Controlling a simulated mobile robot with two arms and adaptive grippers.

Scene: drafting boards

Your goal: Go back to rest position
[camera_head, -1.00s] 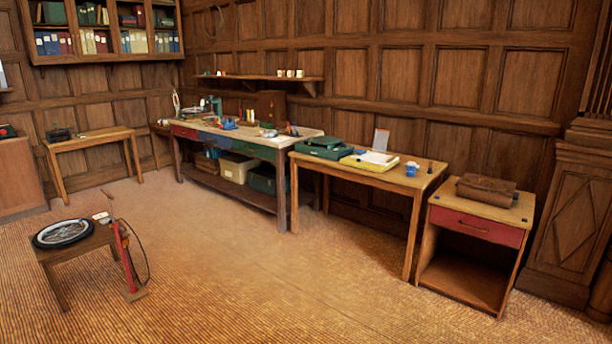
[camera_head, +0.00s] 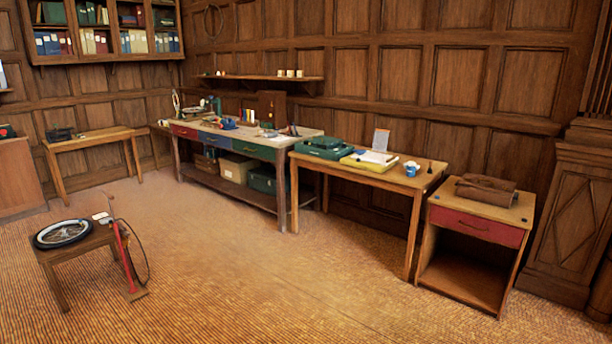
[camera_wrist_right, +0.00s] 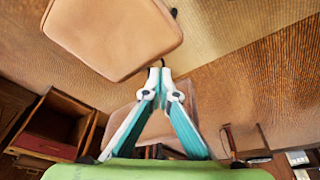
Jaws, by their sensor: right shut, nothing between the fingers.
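My right gripper (camera_wrist_right: 165,74) shows in the right wrist view, with white and teal fingers. Its fingertips meet, and nothing is held between them. A tan, round-cornered panel like a seat (camera_wrist_right: 112,36) lies just beyond and left of the fingertips; I cannot tell whether they touch. Neither of my grippers shows in the head view, and my left gripper is in no view.
The head view shows a long workbench (camera_head: 305,132), a wooden table (camera_head: 432,176) and a red-drawer cabinet (camera_head: 478,228) along the wall. A low stool (camera_head: 82,249) with a wheel stands at left, beside a red pump (camera_head: 124,258). The middle floor is clear.

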